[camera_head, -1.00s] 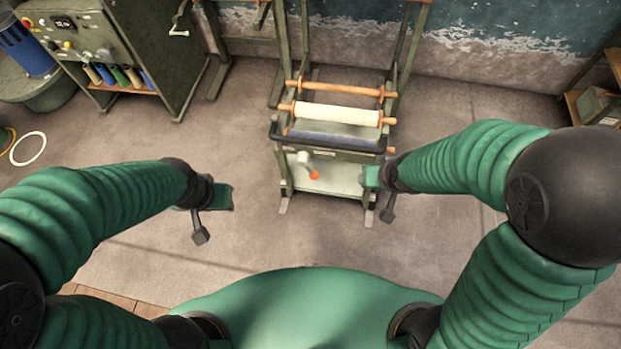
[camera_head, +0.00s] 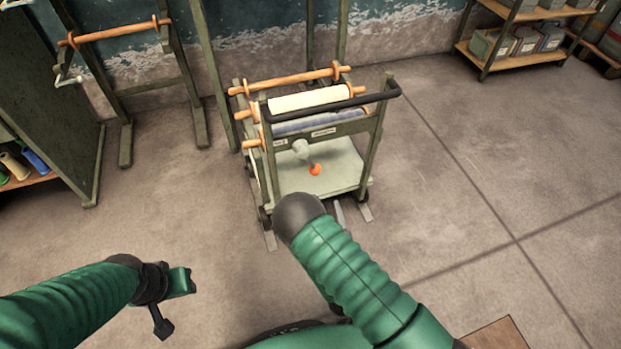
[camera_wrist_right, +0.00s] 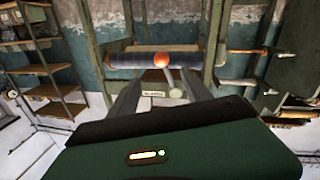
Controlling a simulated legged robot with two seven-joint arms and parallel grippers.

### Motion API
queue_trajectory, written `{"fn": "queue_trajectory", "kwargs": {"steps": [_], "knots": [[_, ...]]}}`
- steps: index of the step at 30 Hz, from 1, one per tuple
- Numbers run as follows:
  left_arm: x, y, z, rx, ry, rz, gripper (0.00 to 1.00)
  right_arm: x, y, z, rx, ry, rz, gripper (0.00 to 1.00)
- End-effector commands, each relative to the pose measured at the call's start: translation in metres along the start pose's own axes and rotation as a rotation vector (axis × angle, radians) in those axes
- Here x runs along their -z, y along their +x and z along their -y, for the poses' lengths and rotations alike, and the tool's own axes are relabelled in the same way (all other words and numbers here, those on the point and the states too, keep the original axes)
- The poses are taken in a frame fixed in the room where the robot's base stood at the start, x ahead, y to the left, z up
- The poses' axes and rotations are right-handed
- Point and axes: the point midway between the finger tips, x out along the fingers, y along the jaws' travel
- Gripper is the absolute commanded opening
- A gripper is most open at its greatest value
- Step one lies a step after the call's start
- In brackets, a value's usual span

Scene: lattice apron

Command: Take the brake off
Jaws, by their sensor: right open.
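The brake lever (camera_head: 308,158) sits on the near end of the green cart (camera_head: 372,145), with a pale hub and an orange knob (camera_head: 315,170). In the right wrist view, which looks upside down, the orange knob (camera_wrist_right: 161,61) shows past my right gripper (camera_wrist_right: 160,88). Its grey fingers are spread, with the lever seen between them; I cannot tell whether they touch it. In the head view my right gripper (camera_head: 340,213) is mostly hidden by its wrist, just in front of the cart. My left gripper (camera_head: 170,302) is low at left, away from the cart; its opening is unclear.
The cart carries rollers and a black handle bar (camera_head: 330,108). A green stand (camera_head: 125,145) and cabinet (camera_head: 60,150) are at left. Shelves (camera_head: 520,58) with boxes stand at the back right. The floor (camera_head: 480,170) right of the cart is clear.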

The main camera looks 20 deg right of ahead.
Motion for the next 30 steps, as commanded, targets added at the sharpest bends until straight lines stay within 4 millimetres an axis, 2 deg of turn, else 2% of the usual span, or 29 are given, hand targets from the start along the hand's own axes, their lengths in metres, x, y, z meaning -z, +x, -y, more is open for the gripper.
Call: {"fn": "queue_trajectory", "kwargs": {"steps": [12,16,21,29,30], "knots": [[-0.01,0.04,0.0,0.0,0.0,0.0,0.36,-0.001,0.106,0.005,-0.001,-0.008,-0.004,0.57],[-0.012,0.049,0.0,0.0,0.0,0.001,0.36,-0.001,0.133,0.005,0.0,-0.007,-0.003,0.57],[-0.013,0.053,0.0,0.0,0.0,0.001,0.36,0.001,0.15,0.004,0.0,-0.009,0.0,0.57],[-0.013,0.052,0.0,0.0,0.0,0.0,0.36,0.003,0.152,0.004,0.001,-0.01,0.001,0.57],[-0.013,0.052,0.0,0.0,0.0,0.0,0.36,0.003,0.152,0.004,0.001,-0.01,0.001,0.53]]}}
